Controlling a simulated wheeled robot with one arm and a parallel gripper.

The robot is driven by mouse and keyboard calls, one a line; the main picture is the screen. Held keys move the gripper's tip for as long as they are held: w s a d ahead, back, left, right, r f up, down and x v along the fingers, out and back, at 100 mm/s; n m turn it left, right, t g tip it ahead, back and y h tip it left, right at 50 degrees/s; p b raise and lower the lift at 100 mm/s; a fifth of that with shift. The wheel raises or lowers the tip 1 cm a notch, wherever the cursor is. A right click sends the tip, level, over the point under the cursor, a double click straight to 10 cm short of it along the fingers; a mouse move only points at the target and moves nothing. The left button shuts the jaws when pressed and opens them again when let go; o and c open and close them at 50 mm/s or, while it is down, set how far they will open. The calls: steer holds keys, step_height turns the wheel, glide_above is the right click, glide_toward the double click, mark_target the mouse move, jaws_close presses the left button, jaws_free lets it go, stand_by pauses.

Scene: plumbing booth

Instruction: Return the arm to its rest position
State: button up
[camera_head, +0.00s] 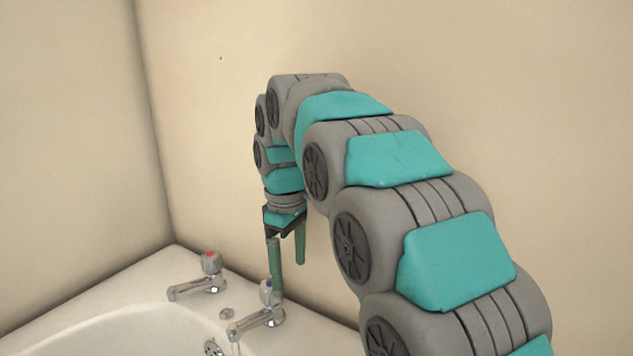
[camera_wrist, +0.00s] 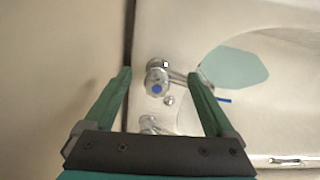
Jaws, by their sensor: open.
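My gripper (camera_head: 288,279) hangs pointing down at the end of my arched grey and teal arm, at the back of the washbasin. Its two green fingers are apart with nothing held between them. The blue-marked tap (camera_head: 262,312) is in front of the lower end of one finger in the head view. In the wrist view my gripper (camera_wrist: 158,77) is open, and the blue-marked tap (camera_wrist: 158,82) shows between the fingertips. I cannot tell whether a finger touches the tap.
The red-marked tap (camera_head: 207,272) stands left on the white washbasin (camera_head: 112,292). Beige walls meet in a corner behind it, close to my gripper. In the wrist view a flat teal patch (camera_wrist: 232,66) shows over the basin. The space above the basin looks clear.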

steer(key=s+d+f+m, duration=0.4)
steer(key=s+d, duration=0.3)
steer(key=s, duration=0.3)
steer(key=s+d+f+m+g, duration=0.1)
steer(key=s+d+f+m, duration=0.3)
steer(key=s+d, duration=0.3)
steer(key=s+d+f+m, duration=0.5)
steer(key=s+d, duration=0.2)
steer(key=s, duration=0.7)
steer(key=shift+s+d+g, duration=0.2)
steer(key=shift+s+g, duration=0.1)
steer(key=shift+s, duration=0.05)
steer(key=shift+c, duration=0.3)
